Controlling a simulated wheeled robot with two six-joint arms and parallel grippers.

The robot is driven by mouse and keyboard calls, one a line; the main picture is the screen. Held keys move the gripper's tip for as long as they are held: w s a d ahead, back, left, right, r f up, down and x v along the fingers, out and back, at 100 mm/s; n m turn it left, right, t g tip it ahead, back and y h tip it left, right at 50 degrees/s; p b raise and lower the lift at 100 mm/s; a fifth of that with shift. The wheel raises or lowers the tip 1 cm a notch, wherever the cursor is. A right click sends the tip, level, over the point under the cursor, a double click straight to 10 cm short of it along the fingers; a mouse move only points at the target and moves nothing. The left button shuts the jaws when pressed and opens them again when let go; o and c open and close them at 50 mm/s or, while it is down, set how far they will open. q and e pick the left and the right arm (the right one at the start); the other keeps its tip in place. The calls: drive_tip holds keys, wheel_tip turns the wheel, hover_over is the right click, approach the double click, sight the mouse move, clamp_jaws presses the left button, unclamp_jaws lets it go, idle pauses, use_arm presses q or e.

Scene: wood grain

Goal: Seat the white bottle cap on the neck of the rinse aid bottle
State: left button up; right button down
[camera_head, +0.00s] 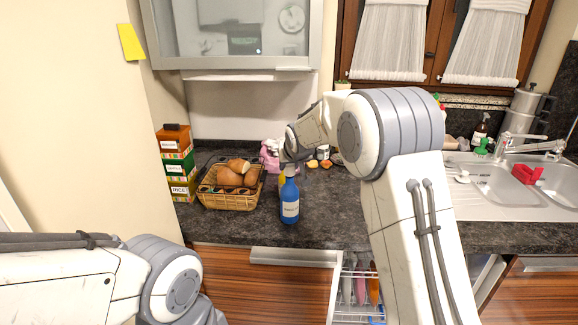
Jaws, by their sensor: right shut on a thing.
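The blue rinse aid bottle (289,203) stands upright on the dark countertop, with a white label on its front. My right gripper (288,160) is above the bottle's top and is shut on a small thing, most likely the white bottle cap. The gripper and arm largely hide the cap, and I cannot tell whether it touches the neck. My left arm shows at the lower left, but its gripper is out of view.
A wicker basket of bread (229,197) stands left of the bottle, with stacked boxes (178,165) further left. A pink item (270,153) and small food pieces lie behind. The sink (500,185) is at right. An open drawer or rack (358,292) shows below the counter.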

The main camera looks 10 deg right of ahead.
drive_tip(key=shift+f, duration=0.2)
drive_tip(key=shift+f+b, duration=0.35)
drive_tip(key=shift+b, duration=0.15)
drive_tip(key=shift+f+b, duration=0.85)
drive_tip(key=shift+c, duration=2.1)
unclamp_jaws()
drive_tip(key=shift+s+r, duration=0.1)
